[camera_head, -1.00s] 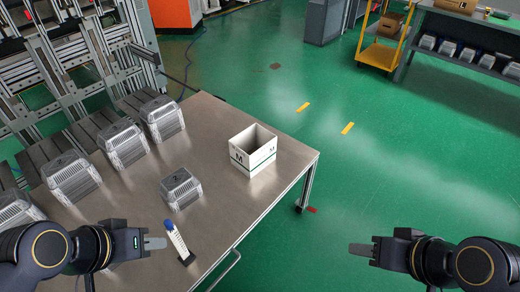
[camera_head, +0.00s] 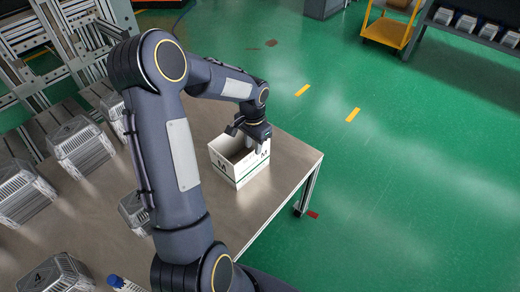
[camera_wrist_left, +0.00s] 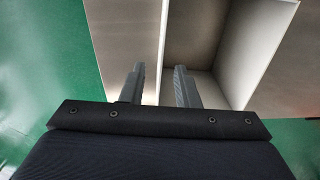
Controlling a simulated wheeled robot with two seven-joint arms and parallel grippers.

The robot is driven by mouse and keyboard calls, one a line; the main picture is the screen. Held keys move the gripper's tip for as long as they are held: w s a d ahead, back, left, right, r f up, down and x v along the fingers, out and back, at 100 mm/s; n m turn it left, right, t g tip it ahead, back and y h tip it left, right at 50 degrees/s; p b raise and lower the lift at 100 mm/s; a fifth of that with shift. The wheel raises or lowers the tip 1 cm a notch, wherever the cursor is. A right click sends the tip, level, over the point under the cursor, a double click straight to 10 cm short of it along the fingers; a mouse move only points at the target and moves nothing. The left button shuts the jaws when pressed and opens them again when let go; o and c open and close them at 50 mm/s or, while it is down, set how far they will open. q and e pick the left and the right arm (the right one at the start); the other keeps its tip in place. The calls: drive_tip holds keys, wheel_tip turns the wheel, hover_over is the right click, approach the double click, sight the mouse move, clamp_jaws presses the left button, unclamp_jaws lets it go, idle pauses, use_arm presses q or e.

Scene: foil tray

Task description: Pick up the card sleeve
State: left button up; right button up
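The card sleeve (camera_head: 238,170) is a white open-topped card box with a dark M and a green stripe on its sides. It stands upright on the metal table, near the right edge. My left gripper (camera_head: 253,144) is over its right-hand upper rim. In the left wrist view one thin wall of the sleeve (camera_wrist_left: 164,40) runs between the two spread fingers (camera_wrist_left: 160,85), with gaps visible beside it. The gripper is open and astride this wall; I cannot tell whether a finger touches it. My right gripper is not in view.
The steel table (camera_head: 282,178) is bare to the right of the sleeve. Grey ribbed crates (camera_head: 82,147) stand at the left, one partly hidden by my left arm. A blue-capped item (camera_head: 115,282) is at the bottom. Green floor lies beyond.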

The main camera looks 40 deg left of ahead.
use_arm(q)
wheel_tip(320, 180, down, 7)
drive_tip(key=shift+s+b, duration=0.15)
drive_tip(key=shift+b, duration=0.2)
drive_tip(key=shift+a, duration=0.1)
drive_tip(key=shift+c, duration=0.2)
clamp_jaws()
